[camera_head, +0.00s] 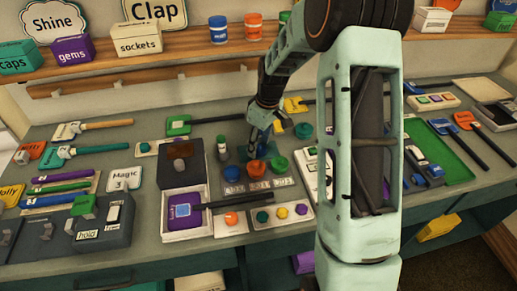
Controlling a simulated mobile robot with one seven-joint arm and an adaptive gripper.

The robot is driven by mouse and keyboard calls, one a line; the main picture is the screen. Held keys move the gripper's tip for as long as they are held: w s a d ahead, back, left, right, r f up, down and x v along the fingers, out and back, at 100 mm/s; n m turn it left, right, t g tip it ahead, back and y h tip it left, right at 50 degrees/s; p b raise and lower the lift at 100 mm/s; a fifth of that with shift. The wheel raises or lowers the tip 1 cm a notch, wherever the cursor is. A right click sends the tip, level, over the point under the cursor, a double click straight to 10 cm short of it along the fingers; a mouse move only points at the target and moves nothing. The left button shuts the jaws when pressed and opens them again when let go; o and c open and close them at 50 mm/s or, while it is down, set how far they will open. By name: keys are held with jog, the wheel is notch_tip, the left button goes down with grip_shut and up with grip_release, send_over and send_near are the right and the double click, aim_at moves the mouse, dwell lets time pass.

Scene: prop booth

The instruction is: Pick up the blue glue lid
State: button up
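A row of pots with coloured lids stands on the bench near the middle. The leftmost has a blue lid (232,173), beside an orange lid (256,167) and a green lid (279,164). The blue one fits the glue lid, but any glue label is too small to read. My gripper (257,150) hangs just behind this row, pointing down, above a dark blue patch on the bench. It looks apart from the blue lid, which is nearer the camera and to the left. Its fingers are small and dark, so I cannot tell how far they are open.
A small green-capped bottle (222,148) stands left of my gripper. A green tray (447,160) lies right. My arm hides part of the bench.

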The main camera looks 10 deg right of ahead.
jog(key=shift+s, duration=0.1)
grip_shut()
dwell(0.3)
